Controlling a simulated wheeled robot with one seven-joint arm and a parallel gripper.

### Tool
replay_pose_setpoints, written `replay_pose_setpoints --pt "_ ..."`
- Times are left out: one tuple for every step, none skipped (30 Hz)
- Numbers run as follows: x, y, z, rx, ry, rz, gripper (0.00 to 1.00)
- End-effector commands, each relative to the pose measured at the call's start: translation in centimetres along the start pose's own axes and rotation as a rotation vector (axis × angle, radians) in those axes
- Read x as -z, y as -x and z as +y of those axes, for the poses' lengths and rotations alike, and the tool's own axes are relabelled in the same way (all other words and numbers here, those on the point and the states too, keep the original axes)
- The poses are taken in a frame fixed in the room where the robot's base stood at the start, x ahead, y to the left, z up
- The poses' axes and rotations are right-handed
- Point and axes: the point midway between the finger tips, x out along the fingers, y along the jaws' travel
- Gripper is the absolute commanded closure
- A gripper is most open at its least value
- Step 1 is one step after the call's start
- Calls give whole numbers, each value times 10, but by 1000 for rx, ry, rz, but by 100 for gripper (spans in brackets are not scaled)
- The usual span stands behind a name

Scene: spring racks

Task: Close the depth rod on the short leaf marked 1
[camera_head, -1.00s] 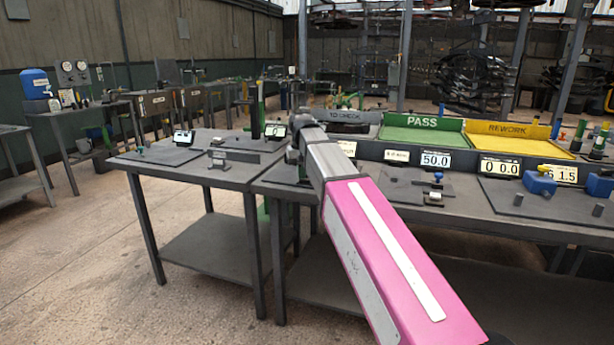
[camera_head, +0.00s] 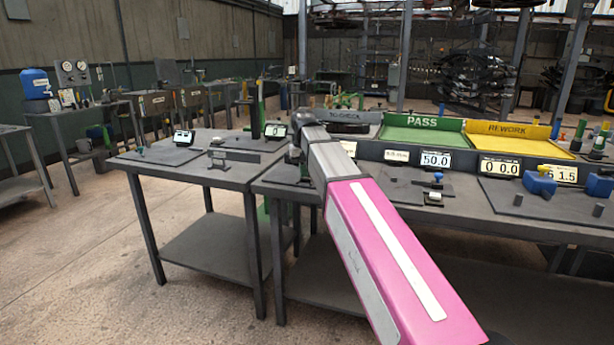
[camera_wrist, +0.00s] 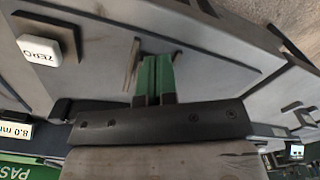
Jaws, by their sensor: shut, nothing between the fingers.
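My gripper (camera_wrist: 157,78) shows in the wrist view with its two green fingers together and nothing between them. The fingertips are above a dark flat plate (camera_wrist: 205,72). A thin pale upright piece (camera_wrist: 131,62) stands just left of the fingertips; I cannot tell whether they touch, or whether it is the depth rod. In the head view my pink and grey arm reaches toward the back of the tables, and my gripper is hidden there. I cannot make out a short leaf marked 1 in either view.
A white ZERO button (camera_wrist: 39,50) and a display label (camera_wrist: 14,129) lie left in the wrist view. In the head view, a green PASS tray (camera_head: 422,123), a yellow REWORK tray (camera_head: 508,129) and a 50.0 display (camera_head: 435,159) stand right of my arm. A left table (camera_head: 190,172) carries gauges.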

Motion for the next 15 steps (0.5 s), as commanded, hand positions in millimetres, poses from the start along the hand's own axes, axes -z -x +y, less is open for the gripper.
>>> replay_pose_setpoints --pt "2 0 1 0 0 1 100" --pt "3 0 1 0 0 1 100" --pt "4 0 2 0 0 1 100" --pt "4 0 2 0 0 1 100" --pt "5 0 2 0 0 1 100" --pt "6 0 3 0 1 1 100" --pt "7 0 3 0 1 1 100" --pt "7 0 4 0 1 1 100" --pt "8 0 4 0 1 1 100" --pt "9 0 4 0 1 1 100" --pt "10 0 5 0 1 1 100" --pt "10 0 5 0 1 1 100" --pt "11 0 6 0 1 1 100" --pt "12 0 6 0 1 1 100" --pt "13 0 6 0 1 1 100"
